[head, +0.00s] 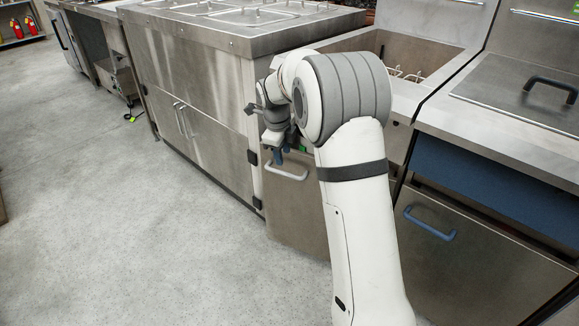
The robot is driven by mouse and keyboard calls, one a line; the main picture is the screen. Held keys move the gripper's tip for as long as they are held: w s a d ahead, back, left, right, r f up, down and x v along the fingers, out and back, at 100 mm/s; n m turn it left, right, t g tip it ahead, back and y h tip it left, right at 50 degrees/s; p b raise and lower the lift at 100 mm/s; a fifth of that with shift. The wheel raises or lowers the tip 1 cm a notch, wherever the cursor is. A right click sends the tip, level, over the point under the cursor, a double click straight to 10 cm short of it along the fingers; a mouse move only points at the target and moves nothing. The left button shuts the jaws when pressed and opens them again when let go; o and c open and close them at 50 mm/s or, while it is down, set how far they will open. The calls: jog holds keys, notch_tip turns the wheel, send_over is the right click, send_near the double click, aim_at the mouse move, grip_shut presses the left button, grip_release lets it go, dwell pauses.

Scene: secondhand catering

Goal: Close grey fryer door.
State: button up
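The grey fryer door (296,210) is a steel panel with a light grey bar handle (287,173) near its top. It is low on the front of the fryer (405,52), which has an open well with wire baskets. My arm covers the door's right side, so I cannot tell whether it stands slightly ajar. My gripper (272,138) is just above and left of the handle, apparently clear of it. Its fingers are small and partly hidden by my wrist, so their opening is unclear.
A steel counter with lidded pans (240,17) and closed cupboard doors (190,128) adjoins on the left. On the right is a unit with a blue-handled door (430,224) and a black-handled lid (510,92). The grey floor (150,230) at left is clear.

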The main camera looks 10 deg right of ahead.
aim_at(285, 173)
jog(key=f, duration=0.2)
jog(key=w+f+b, duration=0.1)
jog(key=f, duration=0.2)
jog(key=d+f+b, duration=0.1)
jog(key=f, duration=0.1)
jog(key=shift+w+f, duration=0.25)
jog(key=shift+f, duration=0.15)
jog(key=shift+a, duration=0.1)
grip_shut()
